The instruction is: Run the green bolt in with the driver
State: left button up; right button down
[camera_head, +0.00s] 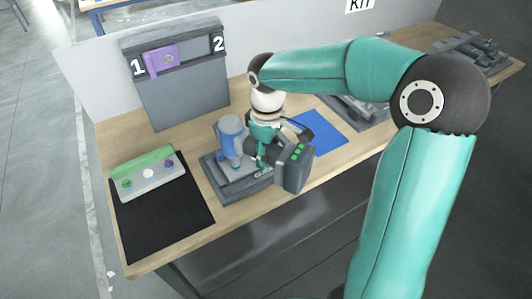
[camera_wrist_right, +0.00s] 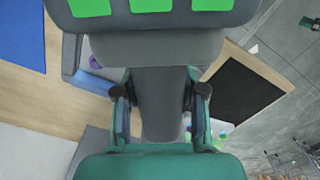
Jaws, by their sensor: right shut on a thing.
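My right gripper (camera_head: 262,158) is shut on the handle of the driver; in the wrist view its two fingers (camera_wrist_right: 161,100) sit either side of the grey handle. The driver (camera_head: 230,132) has a blue-grey upright body and a dark battery end with green lights (camera_head: 293,165). It stands at a dark dock (camera_head: 250,188); whether it is seated or just lifted I cannot tell. My left gripper is not in view.
A black mat (camera_head: 170,225) lies under the block, mostly bare. Behind stands a grey rack (camera_head: 185,95) marked 1 and 2, with a purple piece (camera_head: 161,60). A blue mat (camera_head: 322,133) and grey equipment (camera_head: 365,107) lie to the right. The table's front edge is close.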

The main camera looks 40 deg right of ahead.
jog(key=shift+f+b, duration=0.75)
jog(key=shift+f, duration=0.35)
dwell(3.7)
jog(key=shift+r, duration=0.1)
jog(key=shift+r+p, duration=2.1)
jog(key=shift+r, duration=0.35)
jog(key=shift+r+p, duration=1.65)
jog(key=shift+r, duration=0.4)
